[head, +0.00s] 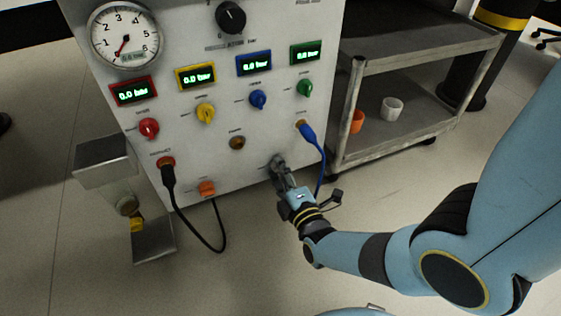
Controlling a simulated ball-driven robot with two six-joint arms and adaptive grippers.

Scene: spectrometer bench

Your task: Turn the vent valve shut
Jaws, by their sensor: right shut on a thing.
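A white panel (215,140) faces me with gauges, displays and coloured knobs. My right gripper (279,174) is at the lower right of the panel, shut on a small part there. That part is mostly hidden by the fingers; it may be the vent valve, but I cannot read its label or tell its angle. My left gripper is not in the head view.
A blue cable (320,160) hangs just right of my right gripper, close to it. A black cable (190,225) loops at the lower left. A grey cart (385,65) with two cups stands to the right. A metal bracket (103,163) juts out at left.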

